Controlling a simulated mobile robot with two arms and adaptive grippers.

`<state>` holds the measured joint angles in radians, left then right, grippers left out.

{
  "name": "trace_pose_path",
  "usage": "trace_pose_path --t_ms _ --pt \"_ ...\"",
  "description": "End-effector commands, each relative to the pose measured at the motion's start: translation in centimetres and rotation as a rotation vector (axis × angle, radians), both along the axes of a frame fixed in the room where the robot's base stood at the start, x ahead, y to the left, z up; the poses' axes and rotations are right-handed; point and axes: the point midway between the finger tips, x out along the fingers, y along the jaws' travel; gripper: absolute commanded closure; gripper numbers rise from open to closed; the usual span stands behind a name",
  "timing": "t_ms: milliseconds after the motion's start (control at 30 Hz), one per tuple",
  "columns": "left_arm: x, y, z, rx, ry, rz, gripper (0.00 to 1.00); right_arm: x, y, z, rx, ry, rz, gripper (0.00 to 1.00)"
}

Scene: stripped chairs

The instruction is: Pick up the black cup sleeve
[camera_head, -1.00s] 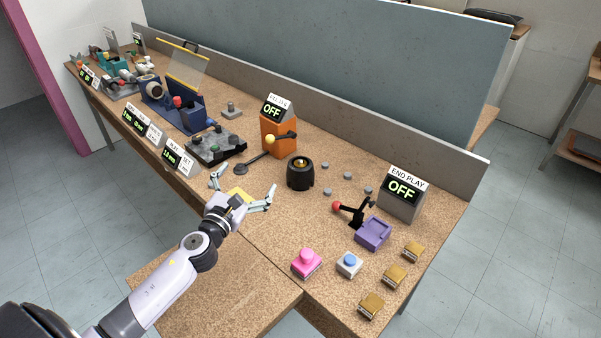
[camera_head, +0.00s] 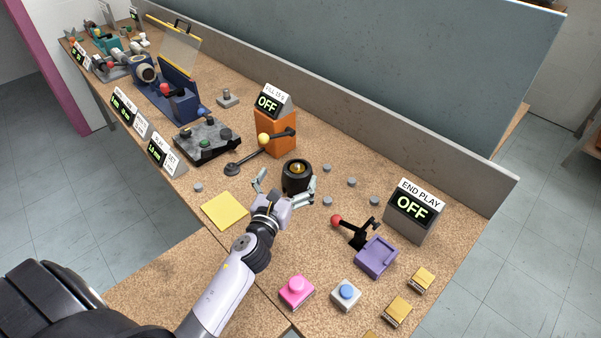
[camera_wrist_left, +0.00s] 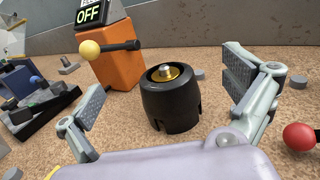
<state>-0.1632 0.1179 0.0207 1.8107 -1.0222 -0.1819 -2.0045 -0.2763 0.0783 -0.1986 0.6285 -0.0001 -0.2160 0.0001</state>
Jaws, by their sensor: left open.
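The black cup sleeve (camera_head: 297,178) stands upright on the cork-coloured table, with a brass and silver piece in its top opening. My left gripper (camera_head: 286,188) is open, with its fingers spread on the near side of the sleeve. In the left wrist view the sleeve (camera_wrist_left: 170,98) stands between the two open fingers and a little beyond them. A gap shows on each side, and neither finger appears to touch it. My right gripper is not in view.
An orange dispenser (camera_head: 275,132) with a yellow-knobbed lever stands behind the sleeve. A red-knobbed lever (camera_head: 337,220) and purple block (camera_head: 376,257) are to the right. Small grey discs (camera_head: 351,182) lie nearby. A yellow square (camera_head: 225,210) lies left of my wrist.

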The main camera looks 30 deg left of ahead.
Motion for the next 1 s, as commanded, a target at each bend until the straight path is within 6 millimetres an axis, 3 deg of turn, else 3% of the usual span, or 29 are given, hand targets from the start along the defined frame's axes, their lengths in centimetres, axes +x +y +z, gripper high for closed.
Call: trace_pose_path --t_ms 33,267,433,700,1000 --pt "-0.1 0.0 -1.9 -0.005 0.005 0.004 0.00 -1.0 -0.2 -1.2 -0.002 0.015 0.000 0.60" --pt "0.0 0.0 -6.7 -0.005 0.002 0.003 0.00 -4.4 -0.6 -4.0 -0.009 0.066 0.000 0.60" --pt "2.0 0.3 -6.2 0.001 0.001 -0.001 0.00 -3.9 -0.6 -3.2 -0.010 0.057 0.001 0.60" --pt "4.2 0.6 -6.1 0.001 -0.001 -0.001 0.00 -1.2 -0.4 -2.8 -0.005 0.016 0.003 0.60" --pt "7.3 1.2 -6.3 0.001 0.001 0.000 0.00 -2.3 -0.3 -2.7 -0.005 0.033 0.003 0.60"
